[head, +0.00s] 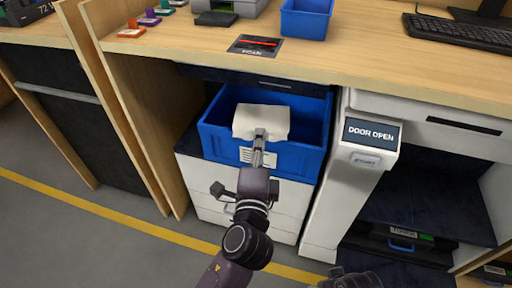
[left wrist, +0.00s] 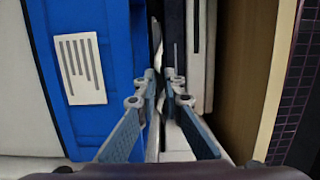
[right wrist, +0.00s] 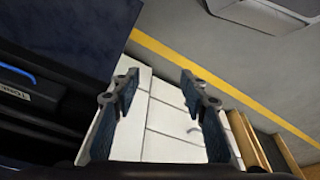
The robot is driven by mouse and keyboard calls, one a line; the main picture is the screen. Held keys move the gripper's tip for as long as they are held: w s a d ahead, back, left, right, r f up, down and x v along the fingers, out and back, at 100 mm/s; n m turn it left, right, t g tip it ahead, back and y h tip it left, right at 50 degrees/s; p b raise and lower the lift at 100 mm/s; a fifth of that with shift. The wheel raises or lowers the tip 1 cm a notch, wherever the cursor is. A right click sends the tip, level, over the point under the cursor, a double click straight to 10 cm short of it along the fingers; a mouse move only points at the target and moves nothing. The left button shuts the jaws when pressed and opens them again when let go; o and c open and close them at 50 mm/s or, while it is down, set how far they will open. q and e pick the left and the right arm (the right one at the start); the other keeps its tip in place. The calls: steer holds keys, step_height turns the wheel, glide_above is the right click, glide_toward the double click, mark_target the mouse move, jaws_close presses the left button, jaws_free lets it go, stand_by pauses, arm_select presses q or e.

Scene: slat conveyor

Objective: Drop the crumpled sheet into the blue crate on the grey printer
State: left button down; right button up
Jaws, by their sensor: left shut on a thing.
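The white sheet (head: 262,121) is in my left gripper (head: 259,136), which is shut on its near edge. In the head view the sheet overlaps the opening of the blue crate (head: 310,158); its exact height above the crate is unclear. The crate stands on the pale grey printer (head: 205,190) under the counter. In the left wrist view the fingers (left wrist: 167,74) are closed together on the sheet, seen nearly edge-on (left wrist: 157,50), beside the crate's labelled wall (left wrist: 115,70). My right gripper (right wrist: 154,77) is open and empty, away from the crate.
The wooden counter (head: 350,52) overhangs the back of the crate. A smaller blue bin (head: 305,20) stands on it. A white machine with a "DOOR OPEN" display (head: 370,133) stands close right of the crate. A wooden side panel (head: 140,120) is at its left. The floor in front is clear.

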mark_target(268, 120)
arm_select(q)
steer(key=w, duration=0.2)
steer(key=shift+w+d+f, duration=0.2)
steer(key=shift+w+d, duration=0.15)
steer(key=shift+d, duration=0.05)
steer(key=shift+w+d, duration=0.15)
steer(key=shift+w, duration=0.2)
steer(key=shift+w+d+f+b, duration=0.1)
steer(key=shift+w+d+b, duration=0.1)
steer(key=shift+w, duration=0.4)
steer(key=shift+w+d+f+b, duration=0.1)
steer(key=shift+w+d+b, duration=0.05)
steer(key=shift+w, duration=0.45)
steer(key=shift+w+d, duration=0.1)
steer(key=shift+w, duration=0.2)
steer(key=shift+w+d+f, duration=0.1)
steer(key=shift+w+d, duration=0.1)
steer(key=shift+w, duration=0.5)
arm_select(e)
steer(key=shift+w+v, duration=0.2)
steer(key=shift+v, duration=0.7)
steer(key=shift+w+v, duration=0.15)
steer(key=shift+v, duration=0.75)
steer(key=shift+d+r, duration=0.1)
